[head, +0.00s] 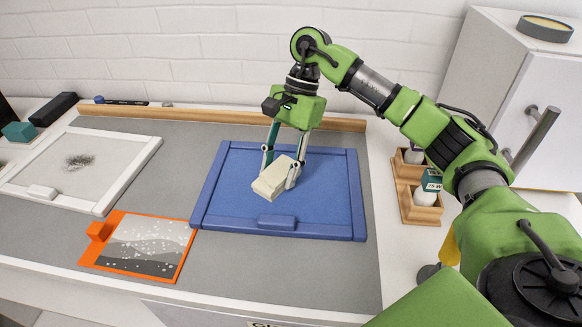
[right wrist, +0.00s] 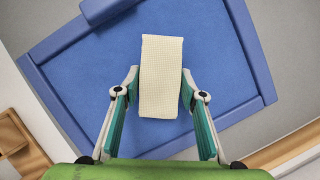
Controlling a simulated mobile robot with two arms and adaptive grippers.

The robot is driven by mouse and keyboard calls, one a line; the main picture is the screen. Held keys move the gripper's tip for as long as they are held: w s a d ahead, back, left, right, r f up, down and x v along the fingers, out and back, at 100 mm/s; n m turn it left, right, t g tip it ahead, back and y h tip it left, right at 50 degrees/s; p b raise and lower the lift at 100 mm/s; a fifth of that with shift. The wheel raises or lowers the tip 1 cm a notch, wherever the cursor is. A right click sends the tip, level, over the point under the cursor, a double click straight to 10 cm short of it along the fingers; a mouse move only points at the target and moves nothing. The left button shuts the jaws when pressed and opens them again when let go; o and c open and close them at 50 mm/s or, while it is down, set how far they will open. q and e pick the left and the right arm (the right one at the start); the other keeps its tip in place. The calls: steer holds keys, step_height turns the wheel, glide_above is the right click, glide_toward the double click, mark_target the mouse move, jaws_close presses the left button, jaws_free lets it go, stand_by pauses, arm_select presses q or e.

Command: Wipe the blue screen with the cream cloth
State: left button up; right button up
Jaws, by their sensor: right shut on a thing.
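The blue screen (head: 320,203) is a framed blue panel lying flat on the grey worktop mat. The cream cloth (head: 272,180) is a folded pad over the middle of the screen. My right gripper (head: 280,168) is shut on the cloth, one finger on each side. In the right wrist view the cloth (right wrist: 161,75) sits between the fingertips, with the blue screen (right wrist: 220,60) behind it. I cannot tell whether the cloth touches the screen's surface. My left gripper is not in view.
A white-framed screen (head: 118,144) with a dark smudge lies at the left. An orange-framed panel (head: 186,262) with white specks lies at the front left. A wooden rack (head: 408,188) with bottles and a white cabinet (head: 490,75) stand at the right. A wooden rail (head: 345,124) runs behind.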

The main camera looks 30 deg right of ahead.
mark_target(244, 182)
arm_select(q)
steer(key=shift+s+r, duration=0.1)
arm_select(e)
steer(key=shift+w+a, duration=0.45)
steer(key=shift+a, duration=0.2)
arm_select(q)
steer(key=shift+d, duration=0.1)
arm_select(e)
steer(key=shift+w+a, duration=0.6)
steer(key=shift+a, duration=0.3)
steer(key=shift+w+a, duration=0.5)
steer(key=shift+a, duration=0.15)
steer(key=shift+w+a, duration=0.45)
steer(key=shift+a, duration=0.2)
arm_select(q)
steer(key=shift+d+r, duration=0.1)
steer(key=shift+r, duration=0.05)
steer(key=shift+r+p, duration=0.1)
steer(key=shift+p, duration=0.25)
arm_select(e)
steer(key=shift+r, duration=0.1)
arm_select(q)
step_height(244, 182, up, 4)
steer(key=p, duration=0.3)
steer(key=shift+p, duration=0.4)
arm_select(e)
step_height(244, 182, up, 7)
